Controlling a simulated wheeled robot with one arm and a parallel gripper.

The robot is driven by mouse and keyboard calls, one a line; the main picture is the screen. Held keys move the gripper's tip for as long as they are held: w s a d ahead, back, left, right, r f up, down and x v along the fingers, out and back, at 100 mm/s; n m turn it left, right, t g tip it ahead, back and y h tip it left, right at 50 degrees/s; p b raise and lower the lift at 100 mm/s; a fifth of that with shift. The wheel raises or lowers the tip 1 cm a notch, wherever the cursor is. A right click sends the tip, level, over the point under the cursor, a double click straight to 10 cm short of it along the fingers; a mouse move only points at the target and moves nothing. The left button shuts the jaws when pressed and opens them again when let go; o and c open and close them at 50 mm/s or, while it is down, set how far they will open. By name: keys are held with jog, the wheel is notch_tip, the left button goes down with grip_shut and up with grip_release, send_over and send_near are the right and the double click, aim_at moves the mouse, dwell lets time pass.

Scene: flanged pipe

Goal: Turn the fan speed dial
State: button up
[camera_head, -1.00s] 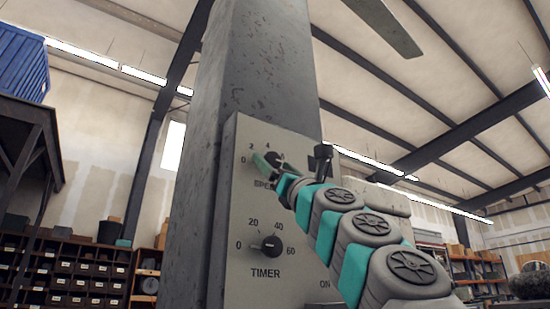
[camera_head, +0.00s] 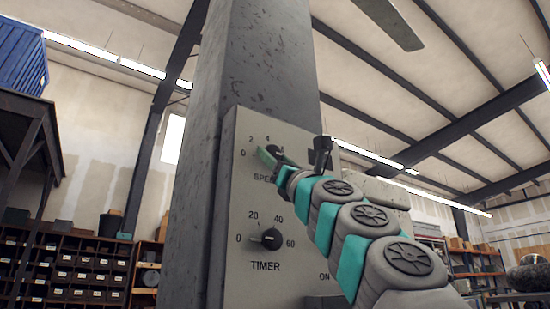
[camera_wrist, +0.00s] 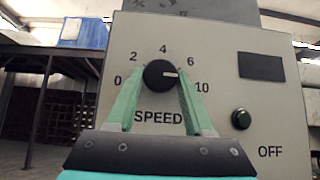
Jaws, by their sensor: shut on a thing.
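The fan speed dial is a round black knob (camera_wrist: 159,74) above the word SPEED on a pale grey control panel (camera_wrist: 217,28). Its white pointer mark faces right, below the 6 and above the 10. The green fingers of my gripper (camera_wrist: 160,80) are shut on the knob, one on its left side and one on its right. In the head view the knob (camera_head: 279,153) is partly covered by my gripper (camera_head: 272,159), which reaches in from the lower right. The scale number between 6 and 10 is hidden behind the right finger.
A black TIMER knob (camera_head: 271,239) sits below, its mark facing 0. The panel is mounted on a grey column (camera_head: 265,60). Shelves with bins (camera_head: 75,260) stand at the left.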

grip_shut()
